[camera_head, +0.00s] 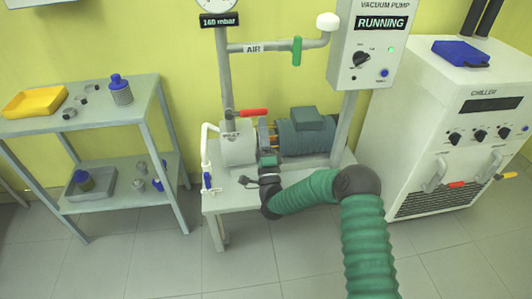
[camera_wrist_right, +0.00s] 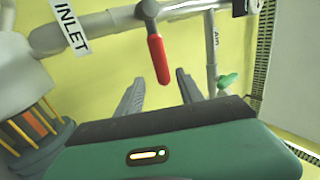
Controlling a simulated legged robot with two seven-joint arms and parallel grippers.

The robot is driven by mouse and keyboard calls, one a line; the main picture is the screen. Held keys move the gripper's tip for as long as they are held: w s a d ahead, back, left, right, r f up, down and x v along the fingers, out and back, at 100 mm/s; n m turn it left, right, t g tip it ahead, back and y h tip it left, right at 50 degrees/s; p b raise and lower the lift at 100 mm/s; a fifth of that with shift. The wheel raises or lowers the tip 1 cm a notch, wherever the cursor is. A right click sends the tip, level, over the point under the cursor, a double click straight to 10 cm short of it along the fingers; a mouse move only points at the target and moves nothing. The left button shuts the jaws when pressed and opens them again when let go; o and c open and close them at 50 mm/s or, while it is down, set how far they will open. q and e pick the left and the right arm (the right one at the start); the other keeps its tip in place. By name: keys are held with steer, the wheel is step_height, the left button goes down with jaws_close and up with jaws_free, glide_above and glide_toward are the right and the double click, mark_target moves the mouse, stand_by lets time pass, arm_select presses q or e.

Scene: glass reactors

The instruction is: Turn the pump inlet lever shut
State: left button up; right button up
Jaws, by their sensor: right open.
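The pump inlet lever (camera_head: 253,112) is a red handle standing out sideways to the right from the vertical grey inlet pipe (camera_head: 224,82), above the pump. In the right wrist view the red lever (camera_wrist_right: 158,60) hangs down in the picture from the pipe, beside the INLET label (camera_wrist_right: 72,25). My right gripper (camera_head: 266,137) is in front of the pump, below the lever. Its fingers (camera_wrist_right: 159,78) are apart and empty, with the lever's free end appearing between them. I cannot tell how deep that end lies. My left gripper is out of view.
A green AIR valve handle (camera_head: 297,51) hangs from the side pipe. The teal pump motor (camera_head: 305,132) and RUNNING control box (camera_head: 367,45) are to the right. A white chiller (camera_head: 445,110) stands far right, and a grey shelf (camera_head: 140,92) stands left.

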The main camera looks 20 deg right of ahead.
steer(key=v, duration=1.3)
